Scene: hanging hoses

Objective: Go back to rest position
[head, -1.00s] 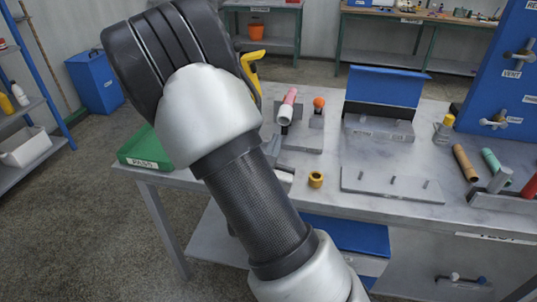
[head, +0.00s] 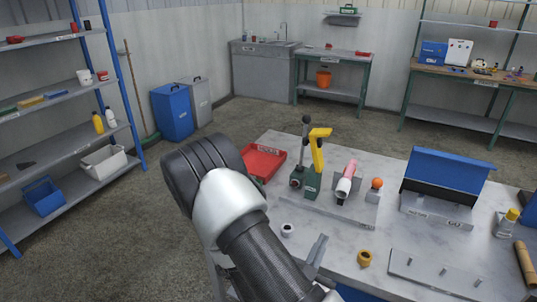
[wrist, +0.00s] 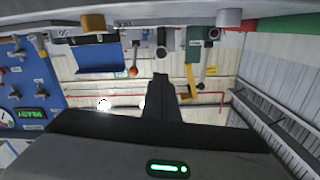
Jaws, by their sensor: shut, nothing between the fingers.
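My gripper (wrist: 161,82) shows in the wrist view as dark fingers together at the middle, with nothing between them. The wrist view appears upside down, with the bench top along its upper edge. In the head view my arm rises from the bottom centre and bends at a black and silver joint, beside the bench's left end. Whether the gripper itself shows in the head view I cannot tell. The grey bench (head: 305,240) stands to the right of and behind the arm. A yellow-handled green device (head: 314,170) stands upright on it.
A red tray (head: 263,162), a white ring (head: 287,230), a yellow ring (head: 364,258), a pink-tipped fitting (head: 346,183) and a blue-backed stand (head: 447,172) are on the bench. Shelving (head: 60,105) stands left. Open floor (head: 120,240) lies between shelving and bench.

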